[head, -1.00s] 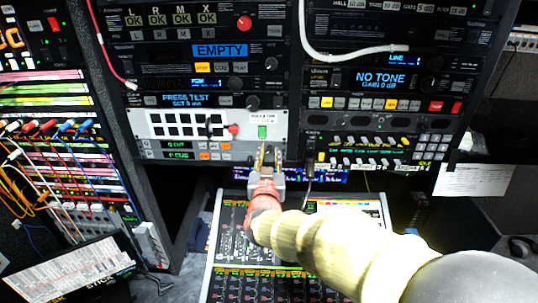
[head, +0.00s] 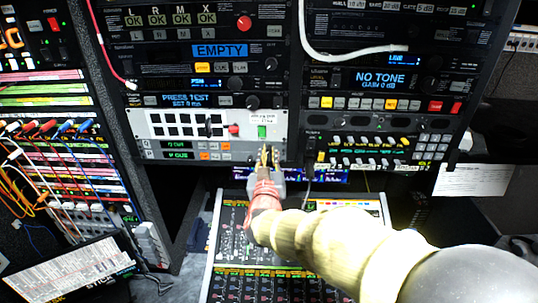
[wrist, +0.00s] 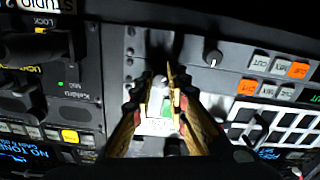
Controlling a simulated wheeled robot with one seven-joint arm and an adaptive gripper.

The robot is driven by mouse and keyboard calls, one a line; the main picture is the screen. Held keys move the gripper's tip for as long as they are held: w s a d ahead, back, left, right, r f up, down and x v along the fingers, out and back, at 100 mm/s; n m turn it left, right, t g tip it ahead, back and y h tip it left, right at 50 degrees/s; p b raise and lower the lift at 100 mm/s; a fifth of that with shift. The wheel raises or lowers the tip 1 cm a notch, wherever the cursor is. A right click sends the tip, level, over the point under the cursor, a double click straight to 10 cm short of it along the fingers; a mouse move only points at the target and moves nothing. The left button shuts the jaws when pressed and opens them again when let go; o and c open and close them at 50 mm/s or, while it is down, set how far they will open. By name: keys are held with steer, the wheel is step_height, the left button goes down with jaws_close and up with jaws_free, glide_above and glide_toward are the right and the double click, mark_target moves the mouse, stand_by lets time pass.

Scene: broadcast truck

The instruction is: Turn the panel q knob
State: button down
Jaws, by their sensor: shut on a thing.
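The panel (head: 205,157) with two small green-lit displays and rows of white and orange buttons sits low in the left rack. My gripper (head: 270,151) is at the right end of this panel, reaching up from below. In the wrist view, my gripper's (wrist: 164,82) yellowish fingers are closed around a small grey knob (wrist: 160,80) on the panel face. The fingers hide most of the knob, so its pointer and any label on it cannot be read. Another dark knob (wrist: 212,57) with a light pointer mark stands free beside the fingers.
A white-faced panel (head: 150,124) with dark square keys and a green switch (head: 262,132) is just above. A mixing console (head: 235,240) lies below my arm. A rack with a keypad (head: 433,145) is close on the right. Cables hang at the left.

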steer(key=c, duration=1.7)
jaws_free()
steer(key=shift+c, duration=0.2)
steer(key=shift+s, duration=0.1)
steer(key=s, duration=1.1)
steer(key=shift+s+a, duration=0.25)
steer(key=shift+s, duration=0.15)
